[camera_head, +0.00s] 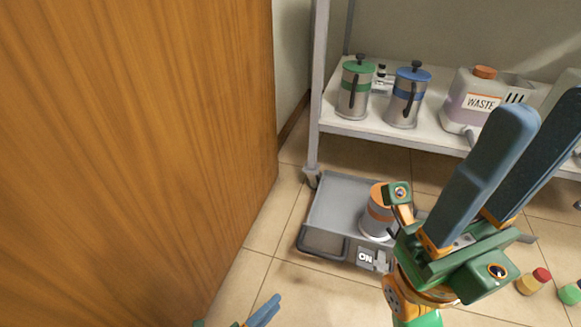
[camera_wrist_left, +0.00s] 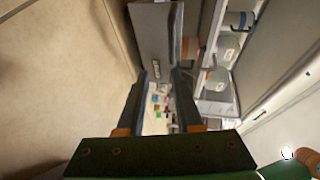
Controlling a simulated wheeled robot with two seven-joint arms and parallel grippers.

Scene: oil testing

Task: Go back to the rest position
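In the left wrist view the gripper (camera_wrist_left: 160,80) also shows both fingers apart and empty.
A wooden panel (camera_head: 130,140) fills the left. A metal shelf (camera_head: 350,122) holds a green-lidded pot (camera_head: 356,88), a blue-lidded pot (camera_head: 407,97) and a waste container (camera_head: 470,98). A grey floor unit (camera_head: 335,205) marked ON holds an orange-banded pot (camera_head: 377,215). Small capped bottles (camera_head: 534,281) stand lower right.

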